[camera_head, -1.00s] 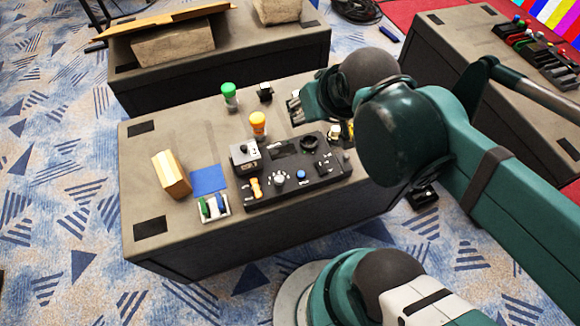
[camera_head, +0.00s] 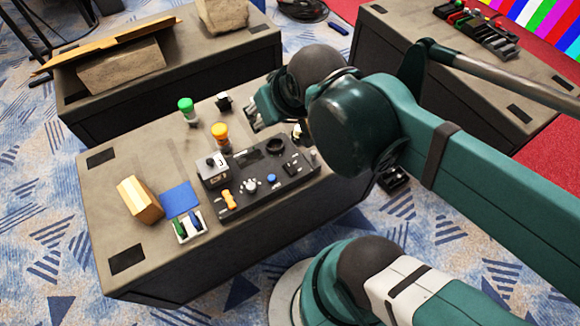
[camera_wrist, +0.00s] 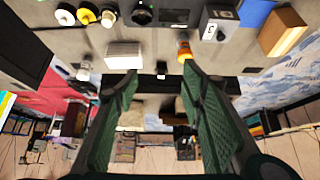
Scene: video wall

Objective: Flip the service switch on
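The black control panel (camera_head: 270,172) lies on the grey table. I cannot tell which is the service switch; no label is readable. My gripper (camera_head: 262,112) is behind the panel, above the table, partly hidden by my arm. In the wrist view its two green fingers (camera_wrist: 158,75) are apart with nothing between them. The grey box also shows there (camera_wrist: 220,24).
An orange-topped post (camera_head: 221,134) and a green-topped post (camera_head: 187,108) stand behind the panel. A wooden block (camera_head: 140,200), a blue square (camera_head: 180,198) and a small white switch unit (camera_head: 189,227) are to the left. A white block (camera_wrist: 124,55) shows in the wrist view.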

